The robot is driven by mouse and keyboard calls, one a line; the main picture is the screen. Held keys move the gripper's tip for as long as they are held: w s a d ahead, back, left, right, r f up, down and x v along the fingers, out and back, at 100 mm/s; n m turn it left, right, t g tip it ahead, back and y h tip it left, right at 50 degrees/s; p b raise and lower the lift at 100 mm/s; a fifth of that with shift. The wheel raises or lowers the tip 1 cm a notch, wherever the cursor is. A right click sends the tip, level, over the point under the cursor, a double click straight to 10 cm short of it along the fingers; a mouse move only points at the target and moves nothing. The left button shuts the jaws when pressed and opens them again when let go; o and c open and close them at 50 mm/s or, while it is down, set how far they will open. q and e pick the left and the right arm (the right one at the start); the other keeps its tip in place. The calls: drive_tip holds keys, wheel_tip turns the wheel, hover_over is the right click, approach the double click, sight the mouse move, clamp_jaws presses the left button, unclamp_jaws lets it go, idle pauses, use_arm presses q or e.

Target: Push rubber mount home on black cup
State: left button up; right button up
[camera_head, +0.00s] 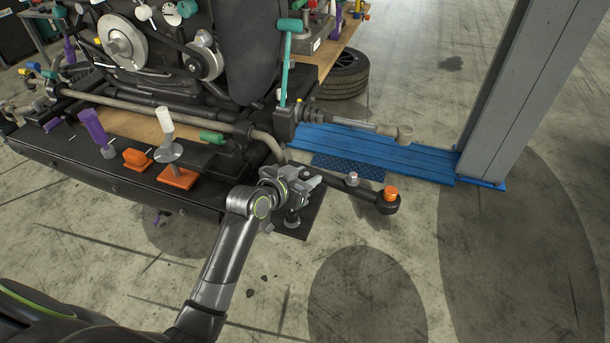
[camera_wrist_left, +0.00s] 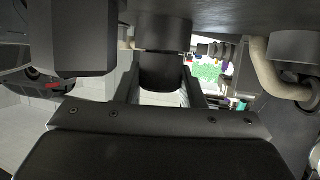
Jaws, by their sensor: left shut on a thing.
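A round black cup (camera_head: 386,206) sits at the end of a dark arm low at the front right of the engine. An orange piece (camera_head: 390,191) sits on top of it; I cannot tell whether this is the rubber mount. My left gripper (camera_head: 312,183) is left of the cup and apart from it, beside the dark arm's near end. In the left wrist view, the fingers (camera_wrist_left: 162,88) are shut on a dark rounded part (camera_wrist_left: 162,72) directly under a black cylinder (camera_wrist_left: 163,34). The gripper hides most of the held part in the head view. My right gripper is not in view.
A dark bench (camera_head: 70,163) with orange stands and purple and white tools is at left. A bent pipe (camera_head: 268,143) runs close above my gripper. A blue ramp (camera_head: 400,158) and grey post (camera_head: 520,90) are at right. The floor in front is clear.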

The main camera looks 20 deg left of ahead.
use_arm(q)
drive_tip(key=shift+f, duration=0.2)
drive_tip(key=o, duration=1.1)
drive_tip(key=shift+s+a+r, duration=0.15)
drive_tip(key=shift+s+a, duration=0.1)
drive_tip(key=shift+s, duration=0.35)
drive_tip(key=b+v, duration=0.2)
drive_tip(key=v, duration=1.4)
drive_tip(key=shift+r, duration=0.15)
